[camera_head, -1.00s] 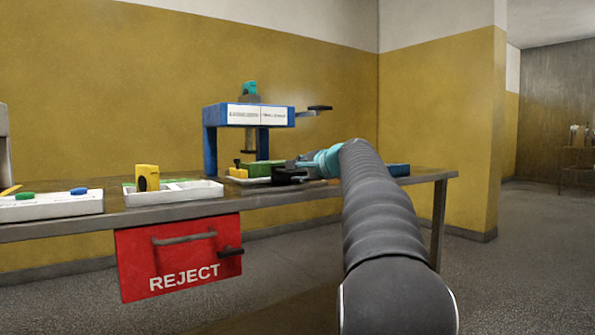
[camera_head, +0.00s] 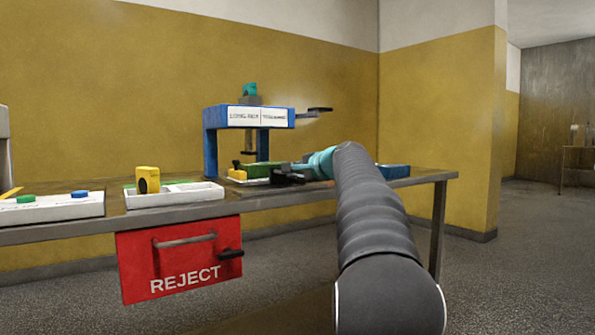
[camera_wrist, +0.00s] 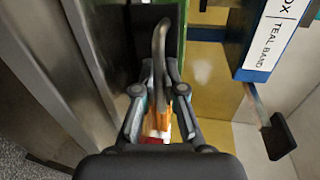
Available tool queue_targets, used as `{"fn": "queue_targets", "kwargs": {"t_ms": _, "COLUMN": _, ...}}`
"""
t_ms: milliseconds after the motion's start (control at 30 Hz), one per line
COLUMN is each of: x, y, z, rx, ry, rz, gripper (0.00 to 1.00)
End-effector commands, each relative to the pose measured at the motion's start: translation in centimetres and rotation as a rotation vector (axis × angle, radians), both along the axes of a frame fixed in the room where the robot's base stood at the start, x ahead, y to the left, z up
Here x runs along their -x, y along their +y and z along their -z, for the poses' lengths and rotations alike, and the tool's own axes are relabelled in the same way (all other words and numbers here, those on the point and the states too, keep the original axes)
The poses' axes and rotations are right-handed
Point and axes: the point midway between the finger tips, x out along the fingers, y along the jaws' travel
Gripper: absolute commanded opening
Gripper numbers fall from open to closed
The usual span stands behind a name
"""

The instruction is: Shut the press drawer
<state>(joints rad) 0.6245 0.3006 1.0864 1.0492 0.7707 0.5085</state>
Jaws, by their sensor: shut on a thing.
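The press (camera_head: 250,118) is a blue frame with a teal top and a white label, standing on the bench. Its drawer sits low in the frame, with a green part (camera_head: 258,172) showing beside my gripper. My gripper (camera_head: 288,177) is at the drawer's front, low over the bench. In the wrist view my gripper (camera_wrist: 158,85) is shut on a curved grey bar handle (camera_wrist: 159,45), in front of a dark panel. A green strip (camera_wrist: 183,25) runs beside that panel. My gripper and arm hide much of the drawer, so I cannot tell how far out it stands.
A press lever (camera_head: 320,109) sticks out to the right. A white tray (camera_head: 200,194) with a yellow block (camera_head: 147,180) lies to the left on the bench (camera_head: 270,200). A red REJECT bin (camera_head: 180,265) hangs below the front edge. A blue box (camera_head: 394,171) stands at right.

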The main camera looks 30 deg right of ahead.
Motion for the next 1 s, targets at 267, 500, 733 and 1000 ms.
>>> {"fn": "queue_targets", "kwargs": {"t_ms": 267, "x": -6.1, "y": 0.2, "z": -0.7, "rx": -0.001, "ry": 0.003, "rz": -0.003, "gripper": 0.00}}
{"fn": "queue_targets", "kwargs": {"t_ms": 500, "x": -10.4, "y": 0.4, "z": -0.6, "rx": -0.001, "ry": 0.002, "rz": -0.001, "gripper": 0.00}}
{"fn": "queue_targets", "kwargs": {"t_ms": 733, "x": -11.9, "y": 0.5, "z": -0.2, "rx": 0.001, "ry": -0.002, "rz": 0.002, "gripper": 0.00}}
{"fn": "queue_targets", "kwargs": {"t_ms": 1000, "x": -12.0, "y": 0.6, "z": -0.2, "rx": 0.001, "ry": -0.005, "rz": 0.003, "gripper": 0.00}}
